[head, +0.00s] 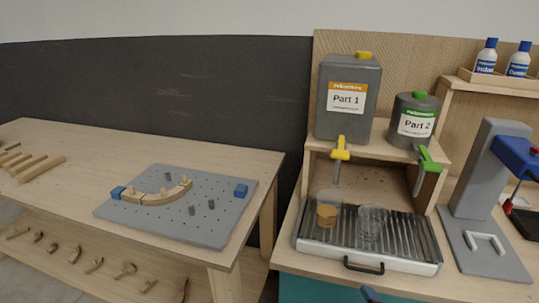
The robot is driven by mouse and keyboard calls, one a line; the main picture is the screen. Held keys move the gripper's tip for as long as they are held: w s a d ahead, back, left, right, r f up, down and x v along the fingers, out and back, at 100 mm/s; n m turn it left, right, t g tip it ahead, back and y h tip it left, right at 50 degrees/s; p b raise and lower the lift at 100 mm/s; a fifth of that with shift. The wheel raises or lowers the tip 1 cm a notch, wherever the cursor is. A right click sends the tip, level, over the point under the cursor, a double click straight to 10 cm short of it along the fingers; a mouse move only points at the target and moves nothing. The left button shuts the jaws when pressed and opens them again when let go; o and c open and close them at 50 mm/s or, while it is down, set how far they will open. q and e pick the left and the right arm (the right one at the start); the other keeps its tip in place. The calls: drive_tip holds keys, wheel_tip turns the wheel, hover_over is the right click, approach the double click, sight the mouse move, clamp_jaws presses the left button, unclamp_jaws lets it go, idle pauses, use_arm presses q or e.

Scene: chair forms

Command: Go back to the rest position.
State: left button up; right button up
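Neither of my grippers can be made out in the head view. A small dark blue shape (371,294) pokes in at the bottom edge, right of centre, and I cannot tell what it is. No arm of mine is seen touching or holding anything on the tables.
A wooden table (90,150) at left bears a grey pegboard (205,230) with a curved wooden piece (160,196) and blue blocks. At right, a Part 1 canister (360,75) and Part 2 canister (416,105) stand above a ribbed tray (310,248) with two clear cups.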

drive_tip(key=s+d+f+m+g+h, duration=0.1)
drive_tip(key=s+d+f+m+g, duration=0.2)
drive_tip(key=s+d+f+m, duration=0.5)
drive_tip(key=s+f+m, duration=0.1)
drive_tip(key=s+m, duration=0.2)
drive_tip(key=s, duration=0.1)
drive_tip(key=shift+d+f+m, duration=0.2)
drive_tip(key=shift+f+m, duration=0.05)
drive_tip(key=shift+m, duration=0.15)
drive_tip(key=shift+s, duration=0.1)
